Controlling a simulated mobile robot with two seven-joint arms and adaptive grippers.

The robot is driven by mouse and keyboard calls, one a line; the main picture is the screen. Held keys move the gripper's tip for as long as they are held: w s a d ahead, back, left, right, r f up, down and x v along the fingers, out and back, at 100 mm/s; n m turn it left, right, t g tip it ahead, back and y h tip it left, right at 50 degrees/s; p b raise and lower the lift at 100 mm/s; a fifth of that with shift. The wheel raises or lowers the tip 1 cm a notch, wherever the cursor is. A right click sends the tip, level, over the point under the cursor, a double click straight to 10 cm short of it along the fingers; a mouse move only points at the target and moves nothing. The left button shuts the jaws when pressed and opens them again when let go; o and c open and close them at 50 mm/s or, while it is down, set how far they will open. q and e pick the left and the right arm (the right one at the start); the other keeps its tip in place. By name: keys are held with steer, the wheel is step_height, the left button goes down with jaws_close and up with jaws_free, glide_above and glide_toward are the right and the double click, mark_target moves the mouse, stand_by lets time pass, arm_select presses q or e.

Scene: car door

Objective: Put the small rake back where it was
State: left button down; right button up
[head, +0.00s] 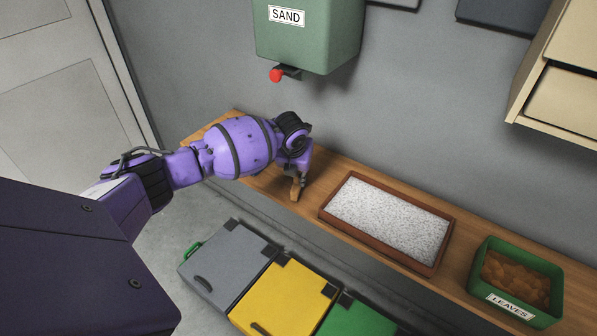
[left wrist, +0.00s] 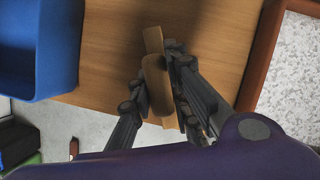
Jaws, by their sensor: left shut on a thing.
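My left gripper (head: 297,182) is over the wooden shelf (head: 460,285), to the left of the gravel tray. In the left wrist view its fingers (left wrist: 158,72) are shut around a flat tan wooden piece (left wrist: 157,88), which looks like the small rake or its handle. Its tan end (head: 295,192) shows below the gripper in the head view. No rake teeth can be made out. Whether the piece touches the shelf I cannot tell. My right gripper is in neither view.
A brown-rimmed tray (head: 372,244) of pale gravel and a green LEAVES box (head: 547,318) stand on the shelf. A blue bin (left wrist: 45,88) is left of the gripper. The green SAND dispenser (head: 310,45) hangs above. Grey (head: 228,262) and yellow (head: 284,300) lidded bins stand below.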

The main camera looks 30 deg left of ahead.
arm_select(q)
steer(key=shift+r, duration=0.1)
steer(key=c, duration=2.1)
jaws_free()
steer(key=shift+f, duration=0.3)
steer(key=o, duration=0.5)
steer(key=shift+c, duration=0.2)
steer(key=shift+r, duration=0.1)
